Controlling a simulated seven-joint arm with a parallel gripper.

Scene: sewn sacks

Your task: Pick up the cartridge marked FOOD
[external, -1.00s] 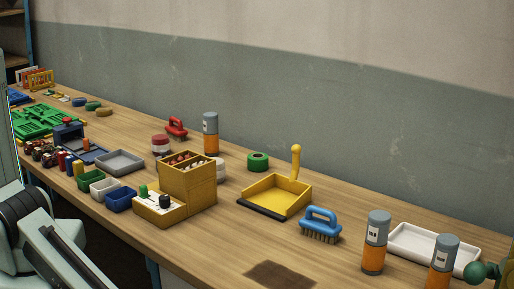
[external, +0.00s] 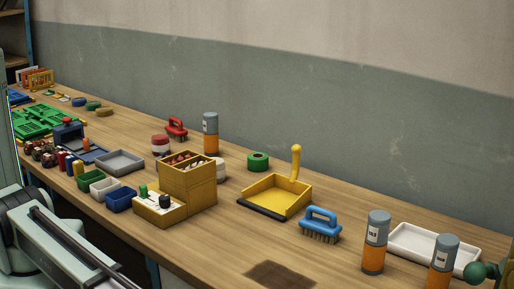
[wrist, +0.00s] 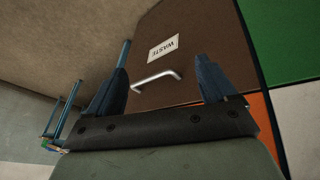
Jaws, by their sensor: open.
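Three grey-and-orange cartridges stand upright on the bench in the external view: one at the back (external: 210,133), one at the front right (external: 376,243), and one at the right edge (external: 442,265). Each has a small pale label, but the lettering is too small to read, so I cannot tell which is marked FOOD. My gripper (wrist: 160,88) shows in the wrist view with its two dark fingers spread apart and nothing between them. It faces a brown panel, away from any cartridge. The gripper's tips are not visible in the external view.
The brown panel (wrist: 205,65) has a metal handle (wrist: 157,79) and a label reading WASTE. On the bench are a yellow dustpan (external: 272,196), a blue brush (external: 320,225), a white tray (external: 410,240) and a yellow box (external: 190,185). A dark patch (external: 281,275) marks the front.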

